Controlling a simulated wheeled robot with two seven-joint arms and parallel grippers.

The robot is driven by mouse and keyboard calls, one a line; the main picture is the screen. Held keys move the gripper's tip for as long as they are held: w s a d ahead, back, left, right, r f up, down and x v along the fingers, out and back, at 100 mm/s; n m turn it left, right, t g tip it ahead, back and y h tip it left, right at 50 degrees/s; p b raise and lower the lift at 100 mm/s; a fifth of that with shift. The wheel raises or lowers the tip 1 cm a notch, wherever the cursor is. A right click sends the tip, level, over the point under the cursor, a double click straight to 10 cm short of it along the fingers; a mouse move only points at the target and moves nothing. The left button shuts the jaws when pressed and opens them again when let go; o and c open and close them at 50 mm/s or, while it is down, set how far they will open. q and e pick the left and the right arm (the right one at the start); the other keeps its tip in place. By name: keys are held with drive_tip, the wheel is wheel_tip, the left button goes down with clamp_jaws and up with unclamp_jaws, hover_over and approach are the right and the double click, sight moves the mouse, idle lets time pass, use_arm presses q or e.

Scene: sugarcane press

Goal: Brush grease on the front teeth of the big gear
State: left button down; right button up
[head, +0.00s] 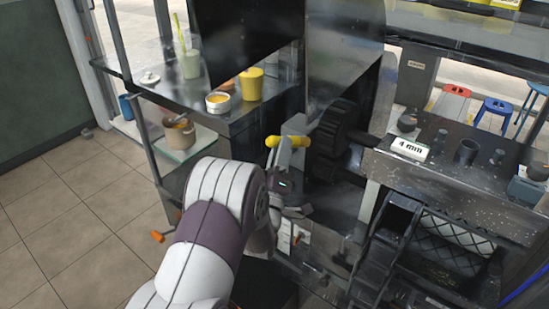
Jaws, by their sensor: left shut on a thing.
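The big gear (338,126) is a dark toothed wheel on the side of the press, in the middle of the head view. My left gripper (289,149) is just left of the gear, shut on a yellow-handled tool (273,141), which looks like the brush. The yellow handle lies roughly level across the fingers. The brush's bristles are not clear, and I cannot tell whether it touches the teeth. A small white pot (217,103) with orange-yellow content, perhaps the grease, stands on the metal shelf at the left. My right gripper is not in view.
A yellow cup (251,84) and a pale green cup with a straw (190,64) share the shelf. A brown pot (179,133) stands lower left. A "4 mm" block (409,148) and metal parts lie on the right-hand bench (460,190). Tiled floor is free at left.

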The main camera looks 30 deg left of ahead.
use_arm(q)
drive_tip(key=shift+w+d+b, duration=0.1)
drive_tip(key=shift+w+b, duration=0.5)
drive_tip(key=shift+w, duration=0.65)
idle(0.5)
